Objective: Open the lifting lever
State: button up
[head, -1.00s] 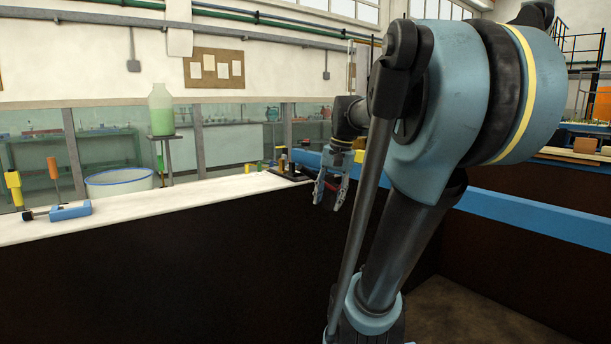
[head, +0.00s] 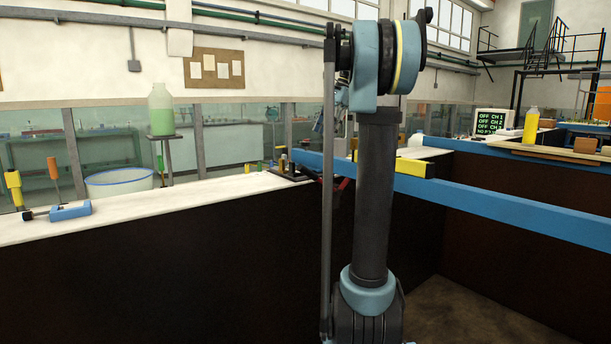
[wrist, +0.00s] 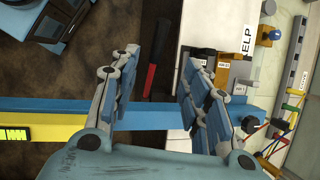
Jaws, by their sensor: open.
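The lever, a dark bar (wrist: 160,42) with a red end (wrist: 150,82), appears between my gripper's fingers in the wrist view. It lies farther off than the fingers, and I see no contact. In the head view a small red piece (head: 342,184) shows beside my arm at the worktop's end, probably the same lever. My gripper (wrist: 160,62) is open and empty, its two fingers apart on either side of the lever. In the head view my gripper is mostly hidden behind my arm.
A blue beam (head: 500,207) with a yellow block (head: 405,165) runs across at the right. The white worktop (head: 150,208) holds a blue clamp (head: 70,211). Orange and black blocks (wrist: 238,70) and coloured cables (wrist: 285,130) lie right of the fingers.

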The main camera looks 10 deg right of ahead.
aim_at(306, 174)
jog(key=x, duration=1.7)
jog(key=shift+f, duration=0.15)
grip_shut()
